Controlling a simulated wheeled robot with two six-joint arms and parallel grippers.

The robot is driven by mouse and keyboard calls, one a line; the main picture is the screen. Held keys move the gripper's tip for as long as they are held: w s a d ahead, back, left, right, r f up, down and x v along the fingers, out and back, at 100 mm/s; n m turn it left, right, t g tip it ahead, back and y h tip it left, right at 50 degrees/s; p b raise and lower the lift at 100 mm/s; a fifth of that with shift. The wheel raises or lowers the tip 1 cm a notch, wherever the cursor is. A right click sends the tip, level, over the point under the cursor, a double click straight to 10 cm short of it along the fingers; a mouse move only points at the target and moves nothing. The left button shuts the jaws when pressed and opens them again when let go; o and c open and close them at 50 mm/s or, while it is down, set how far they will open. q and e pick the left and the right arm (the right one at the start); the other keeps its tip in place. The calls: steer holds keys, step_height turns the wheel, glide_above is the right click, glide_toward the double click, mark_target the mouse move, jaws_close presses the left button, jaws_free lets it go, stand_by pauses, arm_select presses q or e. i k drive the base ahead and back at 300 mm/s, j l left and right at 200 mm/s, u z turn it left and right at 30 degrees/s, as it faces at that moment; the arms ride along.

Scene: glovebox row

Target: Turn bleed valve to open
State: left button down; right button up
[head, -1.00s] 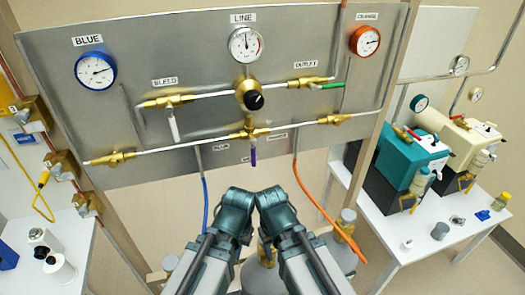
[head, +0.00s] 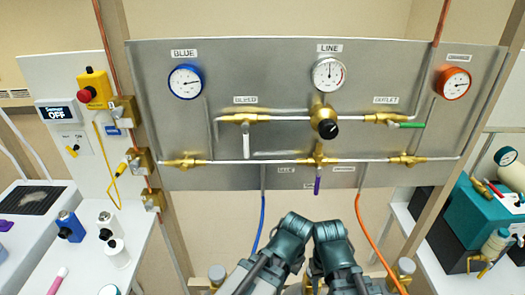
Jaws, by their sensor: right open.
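The bleed valve (head: 240,118) is a brass fitting on the upper pipe of the grey panel (head: 400,65), under the BLEED label (head: 245,100). Its white lever (head: 246,146) points straight down, across the horizontal pipe. My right gripper (head: 335,238) is at the bottom centre, below the panel and apart from the valve. It is open, with nothing seen in it; its fingers are hard to make out. My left gripper (head: 290,236) is close beside it, also clear of the valve; its jaws cannot be made out.
The panel also carries blue (head: 186,82), line (head: 329,75) and orange (head: 454,84) gauges, a black knob (head: 327,129), a green outlet lever (head: 411,125) and a purple lever (head: 317,186). Blue (head: 262,225) and orange (head: 366,225) hoses hang near my arms.

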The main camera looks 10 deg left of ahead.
mark_target(245, 126)
steer(key=k, duration=0.45)
steer(key=k+z, duration=0.2)
steer(key=z, duration=1.2)
steer(key=k+j, duration=0.4)
steer(key=j, duration=0.15)
steer(key=k+j, duration=0.4)
steer(key=j, duration=0.15)
steer(key=k+j, duration=0.4)
steer(key=j, duration=0.15)
